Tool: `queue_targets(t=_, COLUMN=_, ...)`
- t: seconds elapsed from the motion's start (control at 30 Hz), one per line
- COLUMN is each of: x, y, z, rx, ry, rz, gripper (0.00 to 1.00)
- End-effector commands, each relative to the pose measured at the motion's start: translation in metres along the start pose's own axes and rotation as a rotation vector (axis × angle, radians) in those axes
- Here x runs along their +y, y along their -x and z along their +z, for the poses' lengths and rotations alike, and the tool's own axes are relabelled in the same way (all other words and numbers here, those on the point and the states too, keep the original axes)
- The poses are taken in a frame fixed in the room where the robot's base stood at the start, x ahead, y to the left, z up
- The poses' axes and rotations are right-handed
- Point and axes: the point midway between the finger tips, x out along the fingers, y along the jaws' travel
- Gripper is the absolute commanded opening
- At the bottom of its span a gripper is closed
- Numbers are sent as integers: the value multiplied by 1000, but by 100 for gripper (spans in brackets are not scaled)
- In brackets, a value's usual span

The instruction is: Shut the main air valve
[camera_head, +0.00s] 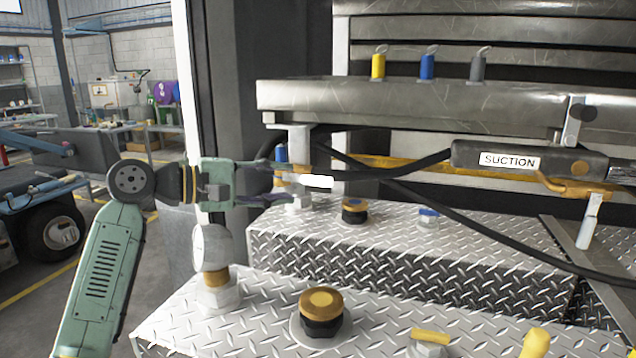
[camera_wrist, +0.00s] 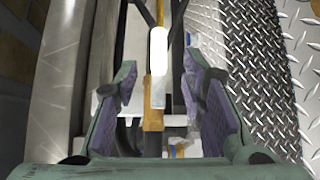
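A valve with a white lever handle (camera_head: 318,182) and a brass-coloured body sits at the left end of the yellow pipe; no label shows on it, and I take it as the main air valve. In the wrist view the white handle (camera_wrist: 158,52) points away from me, above the brass body (camera_wrist: 152,118). My gripper (camera_head: 288,182) reaches in from the left, level with the valve. Its purple-padded fingers are open in the wrist view (camera_wrist: 150,88), one on each side of the valve, with gaps to it. The fingers partly hide the valve's body in the head view.
A SUCTION-labelled grey cylinder (camera_head: 510,160) with a yellow valve and hanging white handle (camera_head: 590,222) is at right. Black hoses (camera_head: 450,210) run behind the valve. Below are diamond-plate tanks (camera_head: 400,250) with caps and a gauge (camera_head: 211,248). A metal shelf (camera_head: 420,95) overhangs.

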Motion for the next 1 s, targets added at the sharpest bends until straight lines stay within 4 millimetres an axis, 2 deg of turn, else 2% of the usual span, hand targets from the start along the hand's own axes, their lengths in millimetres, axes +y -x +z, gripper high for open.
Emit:
queue_targets(t=0.2, x=4, y=-44, z=2, rx=-5, ry=1, rz=1, gripper=37)
queue_targets(t=0.43, x=3, y=-76, z=2, rx=-4, ry=2, rz=2, gripper=37)
queue_targets(t=0.6, x=2, y=-83, z=1, rx=-1, ry=1, rz=4, gripper=37)
queue_targets(t=0.83, x=1, y=-84, z=1, rx=-2, ry=2, rz=4, gripper=37)
queue_targets(t=1.0, x=1, y=-84, z=1, rx=-2, ry=2, rz=4, gripper=26)
